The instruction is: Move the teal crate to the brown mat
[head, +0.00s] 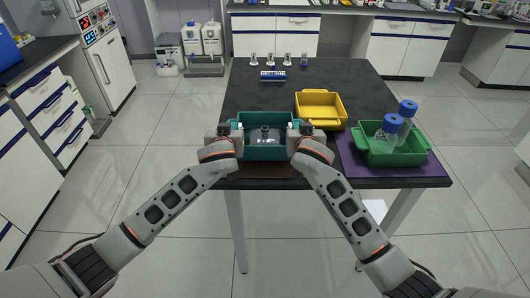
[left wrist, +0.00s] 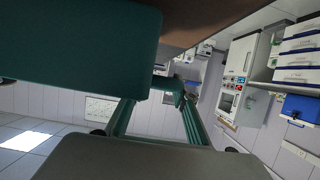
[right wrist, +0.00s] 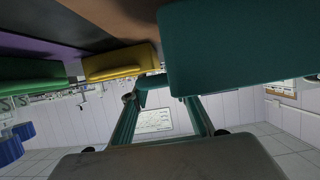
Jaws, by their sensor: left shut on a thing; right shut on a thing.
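The teal crate (head: 268,153) is at the front of the black table, with a dark object (head: 264,132) inside it. My left gripper (head: 236,131) is shut on its left end and my right gripper (head: 299,131) is shut on its right end. The crate looks level. The brown mat (head: 262,171) shows as a strip below the crate's front wall; the crate hides the rest. I cannot tell whether the crate touches the mat. The crate's wall fills much of the left wrist view (left wrist: 80,45) and the right wrist view (right wrist: 230,50).
A yellow crate (head: 321,122) stands just behind and right of the teal crate. A green crate (head: 394,158) with blue-capped bottles (head: 385,135) stands on a purple mat (head: 355,170) at the right. A small blue rack (head: 272,76) and several small items stand at the back.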

